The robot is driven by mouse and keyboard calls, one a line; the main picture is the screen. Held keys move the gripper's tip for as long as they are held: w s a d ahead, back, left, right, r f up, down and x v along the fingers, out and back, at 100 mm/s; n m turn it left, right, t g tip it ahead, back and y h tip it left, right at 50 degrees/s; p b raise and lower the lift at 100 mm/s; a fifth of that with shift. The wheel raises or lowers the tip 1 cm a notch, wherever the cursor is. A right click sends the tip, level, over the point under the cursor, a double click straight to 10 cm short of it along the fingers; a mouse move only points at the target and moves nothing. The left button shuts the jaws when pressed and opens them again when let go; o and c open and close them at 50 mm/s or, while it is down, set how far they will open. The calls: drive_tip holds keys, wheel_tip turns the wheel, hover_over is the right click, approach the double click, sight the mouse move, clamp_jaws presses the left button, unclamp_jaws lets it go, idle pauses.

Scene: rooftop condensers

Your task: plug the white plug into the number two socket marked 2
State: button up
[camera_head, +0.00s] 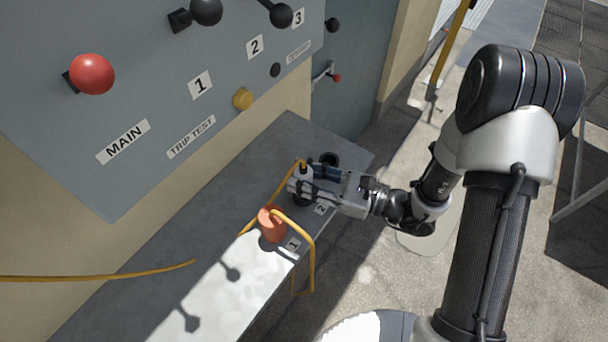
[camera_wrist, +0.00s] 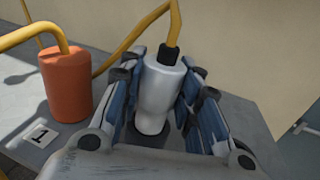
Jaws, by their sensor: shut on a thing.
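The white plug (camera_wrist: 163,88) stands upright between my fingers, a yellow cable leaving its black top. In the head view the plug (camera_head: 301,174) is partly covered. My gripper (camera_head: 306,187) is shut on it, reaching in from the right. The plug's lower end is at a dark round socket (camera_wrist: 147,137) in the wrist view; I cannot tell how far in it sits. The label 2 (camera_head: 321,209) lies just in front of it on the grey ledge (camera_head: 235,222). An orange plug (camera_head: 271,225) stands by the label 1 (camera_head: 293,244).
Another dark socket (camera_head: 329,159) is behind my gripper, further along the ledge. Above is a grey panel (camera_head: 130,100) with a red knob (camera_head: 91,74), a yellow button (camera_head: 243,99) and black levers. A yellow cable (camera_head: 110,277) runs at the left.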

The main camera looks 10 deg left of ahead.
drive_tip(key=shift+f+b, duration=1)
drive_tip(key=shift+f, duration=0.35)
idle(0.9)
drive_tip(key=o, duration=1.2)
drive_tip(key=shift+d, duration=0.1)
drive_tip(key=d, duration=0.4)
drive_tip(key=s+d, duration=0.1)
drive_tip(key=d, duration=0.6)
drive_tip(key=shift+s+d, duration=0.3)
drive_tip(key=shift+d, duration=0.1)
